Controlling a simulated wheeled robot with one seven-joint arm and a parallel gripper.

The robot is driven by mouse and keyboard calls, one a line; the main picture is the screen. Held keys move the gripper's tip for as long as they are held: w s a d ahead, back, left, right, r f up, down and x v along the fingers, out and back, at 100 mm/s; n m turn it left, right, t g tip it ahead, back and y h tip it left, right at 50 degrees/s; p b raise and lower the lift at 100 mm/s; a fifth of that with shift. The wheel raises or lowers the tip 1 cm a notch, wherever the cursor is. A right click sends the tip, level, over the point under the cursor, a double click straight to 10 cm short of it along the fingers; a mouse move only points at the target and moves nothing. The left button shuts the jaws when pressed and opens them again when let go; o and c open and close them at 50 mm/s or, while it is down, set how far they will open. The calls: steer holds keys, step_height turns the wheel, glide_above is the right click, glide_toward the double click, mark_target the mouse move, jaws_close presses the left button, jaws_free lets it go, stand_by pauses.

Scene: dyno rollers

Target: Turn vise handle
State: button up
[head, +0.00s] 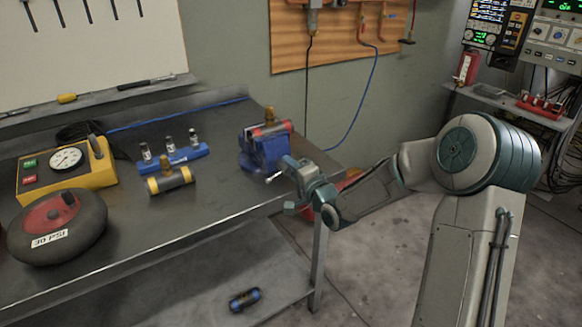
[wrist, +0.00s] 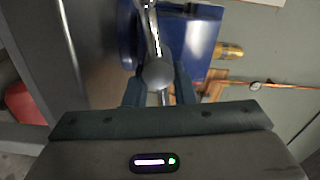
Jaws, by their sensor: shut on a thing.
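The blue vise (head: 262,152) sits at the right end of the metal workbench, with a cylindrical part with red and brass showing at its top. It also shows in the wrist view as a blue body (wrist: 192,42). The vise handle (head: 274,177) is a metal bar at the front of the vise; in the wrist view its rod and round knob (wrist: 157,72) run down to my fingers. My gripper (head: 296,172) is at the bench's front edge, and it also shows in the wrist view (wrist: 158,92). Its fingers are shut on the handle near the knob.
On the workbench (head: 225,200) are a yellow gauge box (head: 66,170), a round dark weight-like object (head: 57,226), a blue holder with small cylinders (head: 175,157) and a yellow-and-grey cylinder (head: 170,180). A dark blue cylinder (head: 244,299) lies on the lower shelf.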

steer(key=shift+s+f, duration=0.1)
steer(key=shift+f, duration=0.05)
steer(key=o, duration=1)
steer(key=v, duration=1.3)
steer(key=shift+s+d, duration=0.25)
steer(key=shift+s, duration=0.1)
